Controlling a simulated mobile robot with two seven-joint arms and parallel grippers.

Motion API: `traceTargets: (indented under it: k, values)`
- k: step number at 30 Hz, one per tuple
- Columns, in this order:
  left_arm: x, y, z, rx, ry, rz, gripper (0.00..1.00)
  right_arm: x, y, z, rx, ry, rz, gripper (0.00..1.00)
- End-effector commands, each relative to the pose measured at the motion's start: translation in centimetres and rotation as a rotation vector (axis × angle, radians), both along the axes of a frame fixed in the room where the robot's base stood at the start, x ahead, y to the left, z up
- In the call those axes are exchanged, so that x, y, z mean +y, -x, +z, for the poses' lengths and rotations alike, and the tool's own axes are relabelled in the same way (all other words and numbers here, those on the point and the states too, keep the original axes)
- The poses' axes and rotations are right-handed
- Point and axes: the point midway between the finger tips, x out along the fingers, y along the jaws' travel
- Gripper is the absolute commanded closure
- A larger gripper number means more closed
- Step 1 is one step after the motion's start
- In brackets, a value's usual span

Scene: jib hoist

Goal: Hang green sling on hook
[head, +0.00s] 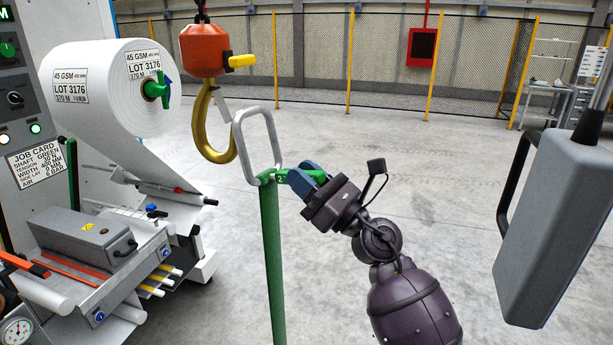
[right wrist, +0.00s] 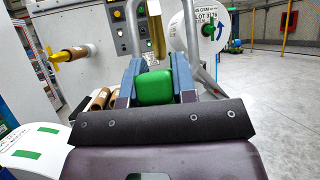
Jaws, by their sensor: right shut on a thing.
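The green sling (head: 271,255) hangs down from a grey oblong metal link (head: 275,138). My right gripper (head: 300,178) is shut on a green part at the foot of the link, which shows between its blue fingers in the right wrist view (right wrist: 155,88). The link stands upright above the sling. The yellow hook (head: 207,128) hangs under an orange block (head: 203,50) with a yellow handle. It also shows beyond my fingers in the right wrist view (right wrist: 156,30). The link's left side borders the hook's right edge in the head view; I cannot tell whether they touch. My left gripper is out of view.
A machine with a white roll (head: 110,88) and a job card stands at the left. A grey box with a black handle (head: 556,230) fills the right foreground. A mesh fence (head: 310,65) runs along the back. The concrete floor between is clear.

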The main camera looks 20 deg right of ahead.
Motion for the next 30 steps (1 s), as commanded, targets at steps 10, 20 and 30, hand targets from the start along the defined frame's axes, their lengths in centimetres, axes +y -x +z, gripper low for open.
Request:
traceTargets:
  k: [10,20,30]
  values:
    - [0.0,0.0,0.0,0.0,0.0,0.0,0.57,0.7,-0.4,0.1,-0.004,-0.002,0.0,1.0]
    - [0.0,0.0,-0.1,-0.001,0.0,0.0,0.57,2.3,-1.6,0.1,-0.004,0.0,0.0,1.0]
    - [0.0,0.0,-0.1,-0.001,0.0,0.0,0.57,2.6,-1.8,0.0,-0.003,-0.001,-0.001,1.0]
